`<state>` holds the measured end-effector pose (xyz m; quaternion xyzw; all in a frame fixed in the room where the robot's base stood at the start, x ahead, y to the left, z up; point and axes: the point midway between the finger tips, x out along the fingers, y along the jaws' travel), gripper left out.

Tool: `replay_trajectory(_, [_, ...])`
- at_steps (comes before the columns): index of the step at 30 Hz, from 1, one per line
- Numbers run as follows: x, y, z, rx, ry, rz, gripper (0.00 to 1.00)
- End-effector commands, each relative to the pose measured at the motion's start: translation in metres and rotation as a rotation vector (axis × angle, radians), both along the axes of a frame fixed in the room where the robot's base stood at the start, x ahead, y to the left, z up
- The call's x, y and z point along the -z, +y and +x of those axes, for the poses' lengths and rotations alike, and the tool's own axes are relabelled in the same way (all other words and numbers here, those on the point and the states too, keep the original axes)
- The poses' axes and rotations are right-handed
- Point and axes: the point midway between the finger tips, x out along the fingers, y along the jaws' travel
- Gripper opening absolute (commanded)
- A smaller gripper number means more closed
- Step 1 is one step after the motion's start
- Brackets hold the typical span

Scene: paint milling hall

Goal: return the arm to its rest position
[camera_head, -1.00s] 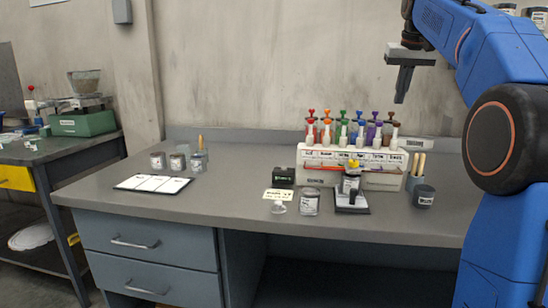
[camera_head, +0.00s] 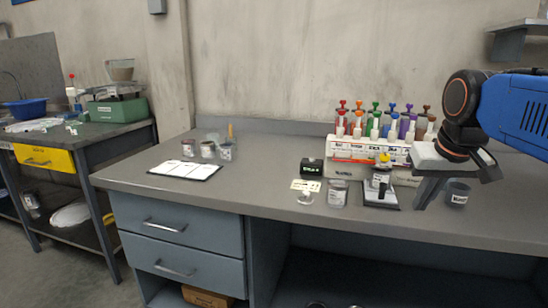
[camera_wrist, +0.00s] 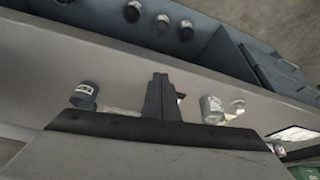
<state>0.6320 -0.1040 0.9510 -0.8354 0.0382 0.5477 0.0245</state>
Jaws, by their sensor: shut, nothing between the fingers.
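My blue arm (camera_head: 515,112) comes in from the right edge of the head view. My gripper (camera_head: 428,192) hangs below its dark wrist, pointing down, in front of the right end of the bottle rack. It is shut and empty. The wrist view shows its fingers (camera_wrist: 158,97) pressed together, with the bench below them. The gripper hides part of the rack's right end and the bench behind it.
The rack (camera_head: 345,171) holds several colour-capped bottles. In front stand a jar (camera_head: 337,194), a small black device (camera_head: 311,168) and a stand with a yellow-topped item (camera_head: 381,190). A dark cup (camera_head: 457,194) stands close right of my gripper.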

Motion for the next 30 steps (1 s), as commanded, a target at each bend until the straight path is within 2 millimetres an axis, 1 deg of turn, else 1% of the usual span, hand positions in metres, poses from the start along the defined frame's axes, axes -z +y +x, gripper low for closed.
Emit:
replay_trajectory(1, [0.019,0.006,-0.018,-0.012,0.000,0.000,0.00])
replay_trajectory(5, [0.067,0.017,-0.056,-0.037,-0.001,0.000,0.00])
replay_trajectory(6, [0.082,0.020,-0.068,-0.045,-0.001,0.000,0.00])
replay_trajectory(8, [0.104,0.024,-0.084,-0.056,-0.003,0.000,0.00])
replay_trajectory(9, [0.119,0.026,-0.095,-0.062,-0.001,0.000,0.00])
replay_trajectory(12, [0.150,0.030,-0.117,-0.077,-0.003,0.000,0.00])
replay_trajectory(15, [0.173,0.033,-0.132,-0.087,-0.003,-0.001,0.00])
replay_trajectory(18, [0.185,0.034,-0.140,-0.093,-0.005,0.000,0.00])
replay_trajectory(20, [0.189,0.034,-0.142,-0.094,-0.004,-0.001,0.00])
replay_trajectory(30, [0.189,0.034,-0.142,-0.094,-0.004,-0.001,0.00])
